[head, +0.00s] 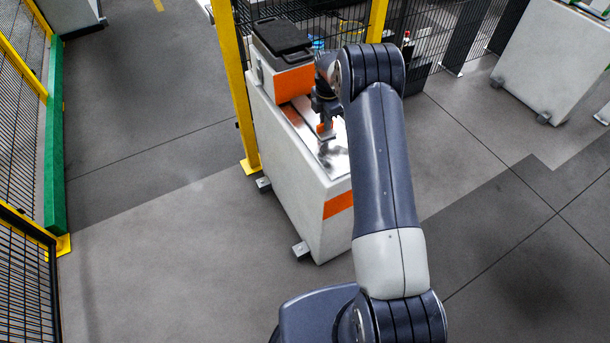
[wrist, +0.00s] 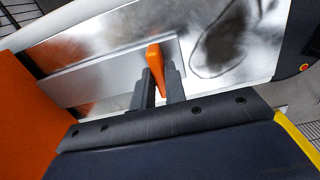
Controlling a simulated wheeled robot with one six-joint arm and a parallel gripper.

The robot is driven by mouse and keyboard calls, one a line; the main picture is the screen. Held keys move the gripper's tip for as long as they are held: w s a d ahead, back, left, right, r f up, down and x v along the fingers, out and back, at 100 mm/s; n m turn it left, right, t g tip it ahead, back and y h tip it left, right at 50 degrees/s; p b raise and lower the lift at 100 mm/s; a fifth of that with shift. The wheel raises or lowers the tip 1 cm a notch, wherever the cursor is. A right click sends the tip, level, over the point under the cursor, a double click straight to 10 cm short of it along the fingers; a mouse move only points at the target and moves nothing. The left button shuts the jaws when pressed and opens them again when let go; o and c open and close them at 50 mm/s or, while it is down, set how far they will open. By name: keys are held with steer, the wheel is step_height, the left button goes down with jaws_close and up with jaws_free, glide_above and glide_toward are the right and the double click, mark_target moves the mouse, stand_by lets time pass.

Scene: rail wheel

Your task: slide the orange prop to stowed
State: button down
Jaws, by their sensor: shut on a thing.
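The orange prop (wrist: 155,58) stands up between the two fingers of my gripper (wrist: 160,88) in the wrist view. The fingers are shut on it. It is set against a pale rail strip (wrist: 95,76) that lies on a shiny metal top. In the head view the prop (head: 324,128) is a small orange patch below my gripper (head: 326,124), over the metal top of the white machine. The lower part of the prop is hidden by the fingers in the wrist view. My arm covers the right part of the machine in the head view.
The white machine cabinet (head: 290,170) stands on the grey floor. Yellow posts (head: 233,80) and black mesh fencing stand close behind. Floor at the left is clear.

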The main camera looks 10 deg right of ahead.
steer(key=shift+w+a, duration=0.1)
steer(key=shift+w, duration=0.25)
steer(key=shift+w+a, duration=0.35)
steer(key=shift+w, duration=0.55)
steer(key=shift+w+a, duration=0.3)
steer(key=shift+w, duration=0.55)
steer(key=c, duration=1.2)
jaws_free()
steer(key=shift+c, duration=0.2)
steer(key=shift+r, duration=0.1)
step_height(320, 180, up, 6)
steer(key=p, duration=0.3)
steer(key=shift+s, duration=0.1)
steer(key=shift+f, duration=0.2)
